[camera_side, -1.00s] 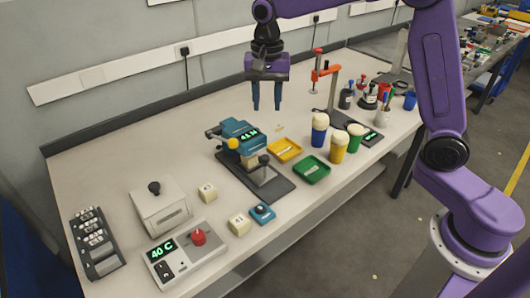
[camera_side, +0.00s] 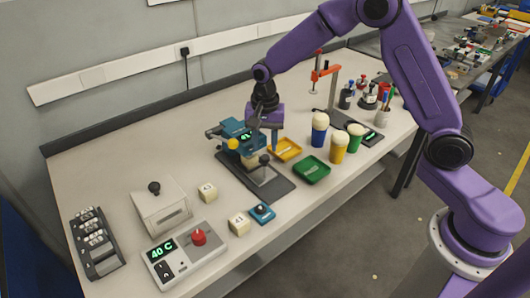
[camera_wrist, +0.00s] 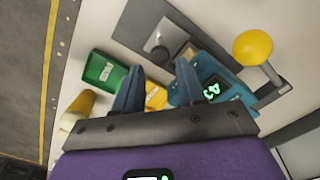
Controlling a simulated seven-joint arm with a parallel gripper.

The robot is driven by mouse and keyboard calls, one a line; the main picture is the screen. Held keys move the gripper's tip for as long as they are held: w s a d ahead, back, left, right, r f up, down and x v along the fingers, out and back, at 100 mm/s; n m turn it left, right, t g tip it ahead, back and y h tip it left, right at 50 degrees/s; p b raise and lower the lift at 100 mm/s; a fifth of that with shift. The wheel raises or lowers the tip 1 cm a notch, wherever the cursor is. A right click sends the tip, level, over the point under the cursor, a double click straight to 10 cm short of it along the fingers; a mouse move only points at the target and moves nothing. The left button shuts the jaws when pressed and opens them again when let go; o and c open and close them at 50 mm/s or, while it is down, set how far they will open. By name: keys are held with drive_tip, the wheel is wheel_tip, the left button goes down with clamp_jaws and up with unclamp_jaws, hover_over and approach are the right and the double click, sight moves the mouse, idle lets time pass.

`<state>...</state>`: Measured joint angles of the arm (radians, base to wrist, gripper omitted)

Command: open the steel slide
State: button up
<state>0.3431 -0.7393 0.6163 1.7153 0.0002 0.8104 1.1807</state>
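The steel slide (camera_side: 262,175) lies on the dark base plate of a teal machine, with a dark round knob (camera_side: 264,159) standing on it. In the wrist view the slide (camera_wrist: 177,42) and its knob (camera_wrist: 160,53) show just beyond my fingertips. My gripper (camera_side: 263,147) is over the machine, behind the knob in the side view. In the wrist view my gripper (camera_wrist: 158,68) has its two fingers apart with nothing between them. I cannot tell how far the fingertips are from the knob; they do not grip it. The machine partly hides the slide's back end.
The teal machine (camera_side: 230,132) has a yellow ball lever (camera_side: 233,144) at its left. Yellow (camera_side: 286,149) and green (camera_side: 312,169) trays stand close on the right, with filled cups beyond. A blue button box (camera_side: 262,213) is in front. Bare table lies at the back left.

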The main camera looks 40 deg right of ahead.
sight(265, 157)
drive_tip(key=shift+f, duration=2.1)
clamp_jaws()
drive_tip(key=s, duration=1.2)
drive_tip(key=shift+s, duration=0.2)
unclamp_jaws()
drive_tip(key=shift+s, duration=0.15)
drive_tip(key=shift+r, duration=0.1)
